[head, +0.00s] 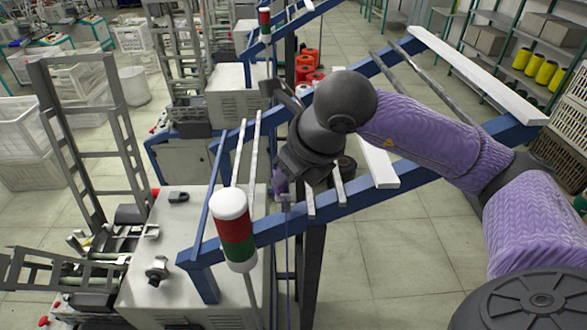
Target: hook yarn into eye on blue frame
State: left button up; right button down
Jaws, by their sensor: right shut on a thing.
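My right arm, in a purple sleeve, reaches in from the right over the blue frame (345,206). Its dark right gripper (282,186) points down beside the frame's near beam. It is shut on the purple yarn (287,242), which hangs as a thin line below the beam. A bit of purple shows at the fingertips. A small grey piece stands on the beam right under the gripper; I cannot tell whether it is the eye or whether the yarn is in it. The gripper body hides part of this spot. My left gripper is not in view.
A red, white and green signal light (235,228) stands close left of the gripper. White slats (378,165) cross the frame. A grey winding machine (185,255) with a ladder-like rack (120,115) is at left. Floor right of the frame is clear.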

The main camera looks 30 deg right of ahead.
jog(key=shift+w+a+r+p, duration=0.15)
jog(key=shift+w+a, duration=0.25)
jog(key=shift+a, duration=0.25)
jog(key=shift+w+a+f+p, duration=0.1)
jog(key=shift+w+a+p, duration=0.1)
jog(key=shift+w+a, duration=0.3)
jog(key=shift+w+a+r+p, duration=0.15)
jog(key=shift+w+a, duration=0.1)
jog(key=shift+a, duration=0.5)
jog(key=r+p, duration=0.2)
jog(key=r, duration=0.1)
jog(key=r+p, duration=0.1)
jog(key=shift+w+a+r, duration=0.25)
jog(key=shift+a, duration=0.15)
